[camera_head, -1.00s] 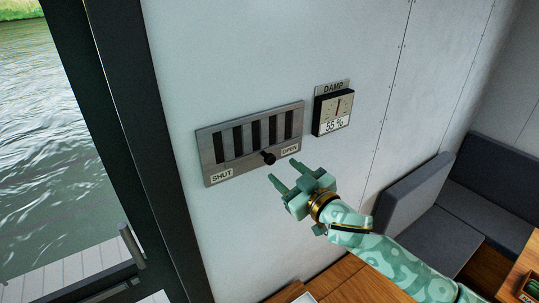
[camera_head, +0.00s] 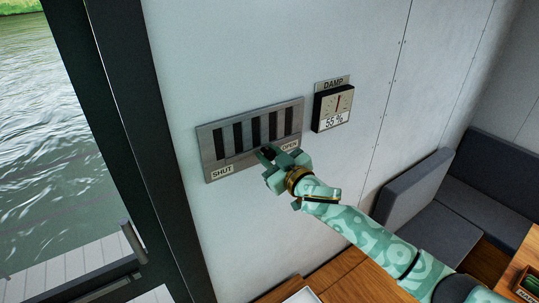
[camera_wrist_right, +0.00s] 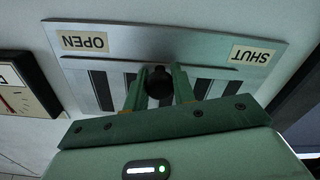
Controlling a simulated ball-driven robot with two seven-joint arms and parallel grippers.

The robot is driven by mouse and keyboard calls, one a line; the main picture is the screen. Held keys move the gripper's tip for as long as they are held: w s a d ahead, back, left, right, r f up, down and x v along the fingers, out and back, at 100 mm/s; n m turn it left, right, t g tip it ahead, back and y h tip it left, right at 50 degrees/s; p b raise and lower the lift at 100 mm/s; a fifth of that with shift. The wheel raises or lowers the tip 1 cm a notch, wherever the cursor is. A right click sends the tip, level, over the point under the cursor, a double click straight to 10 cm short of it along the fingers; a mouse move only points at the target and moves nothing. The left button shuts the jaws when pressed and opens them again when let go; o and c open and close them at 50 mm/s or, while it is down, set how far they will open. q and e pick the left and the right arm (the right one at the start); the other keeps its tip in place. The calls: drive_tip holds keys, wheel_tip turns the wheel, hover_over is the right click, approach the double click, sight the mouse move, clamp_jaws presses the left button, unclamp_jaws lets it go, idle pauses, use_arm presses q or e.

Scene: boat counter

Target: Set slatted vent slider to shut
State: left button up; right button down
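The slatted vent (camera_head: 228,165) is a grey metal plate on the white wall, with dark upright slots and the labels SHUT (camera_head: 222,172) at left and OPEN (camera_head: 289,147) at right. The slots show dark and uncovered. My right gripper (camera_head: 268,158) is at the knob, with one finger on each side of it (camera_wrist_right: 162,90). The fingers look open around the knob; contact is not clear. My left gripper is not in view.
A damp gauge (camera_head: 333,106) reading 55 % hangs on the wall right of the vent. A dark door or window frame (camera_head: 140,140) stands to the left. Wooden surfaces (camera_head: 345,280) and grey bench cushions (camera_head: 415,190) are below and right.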

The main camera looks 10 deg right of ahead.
sight(252, 153)
drive_tip(key=shift+s+a+p, duration=0.25)
drive_tip(key=shift+s+a, duration=0.05)
drive_tip(key=shift+a, duration=0.4)
drive_tip(key=shift+s+a+p, duration=0.2)
drive_tip(key=shift+s+a, duration=0.05)
drive_tip(key=shift+a, duration=0.4)
drive_tip(key=shift+d, duration=0.1)
drive_tip(key=c, duration=1.4)
unclamp_jaws()
drive_tip(key=shift+o, duration=1.3)
drive_tip(key=shift+a, duration=0.2)
